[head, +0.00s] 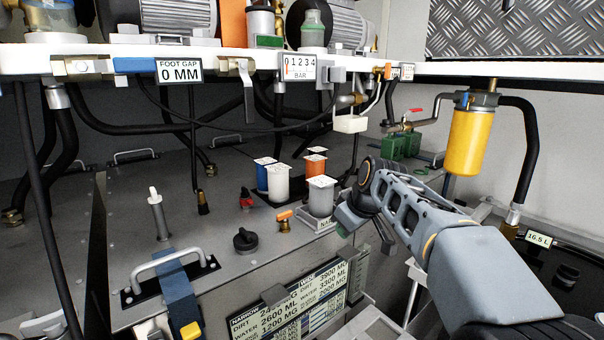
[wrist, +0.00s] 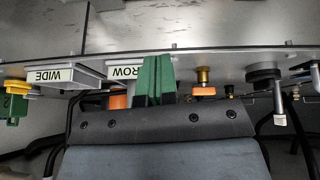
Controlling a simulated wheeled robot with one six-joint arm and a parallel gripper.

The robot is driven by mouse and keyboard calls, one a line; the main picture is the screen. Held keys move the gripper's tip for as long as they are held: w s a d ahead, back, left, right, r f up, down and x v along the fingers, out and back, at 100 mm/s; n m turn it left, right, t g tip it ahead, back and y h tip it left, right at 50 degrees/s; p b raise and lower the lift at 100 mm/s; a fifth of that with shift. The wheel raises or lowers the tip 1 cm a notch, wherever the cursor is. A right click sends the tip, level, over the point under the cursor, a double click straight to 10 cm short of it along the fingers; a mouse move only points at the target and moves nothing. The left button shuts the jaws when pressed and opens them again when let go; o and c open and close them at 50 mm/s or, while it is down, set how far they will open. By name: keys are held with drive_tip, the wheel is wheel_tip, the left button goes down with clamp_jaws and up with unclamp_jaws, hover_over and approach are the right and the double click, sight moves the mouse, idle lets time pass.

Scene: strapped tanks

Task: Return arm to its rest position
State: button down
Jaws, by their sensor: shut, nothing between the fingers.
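My arm (head: 465,255) reaches in from the lower right in the head view. My gripper (head: 343,231) is at its end, just right of the grey capped cup and close to the tank deck's front edge. In the wrist view the green fingers of my gripper (wrist: 152,78) are pressed together with nothing between them. They overlap a label plate reading "ROW" (wrist: 127,72), part of which they hide. I cannot tell whether the fingers touch anything.
Capped cups in grey (head: 320,199), white (head: 278,183) and blue (head: 264,178) stand on the deck. A yellow filter (head: 470,140) hangs behind my arm. A white shelf (head: 220,58) with hoses lies above. A "WIDE" plate (wrist: 49,77) shows in the wrist view.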

drive_tip(key=s+d+f+m+h, duration=0.1)
drive_tip(key=s+d+f+m, duration=0.1)
drive_tip(key=s+f+m, duration=0.2)
drive_tip(key=s+d+f+m+g+h, duration=0.1)
drive_tip(key=s+d+f+m+h, duration=0.1)
drive_tip(key=s+f, duration=0.8)
drive_tip(key=s+d+m, duration=0.1)
drive_tip(key=s+m, duration=0.1)
drive_tip(key=s, duration=0.6)
drive_tip(key=shift+d, duration=0.25)
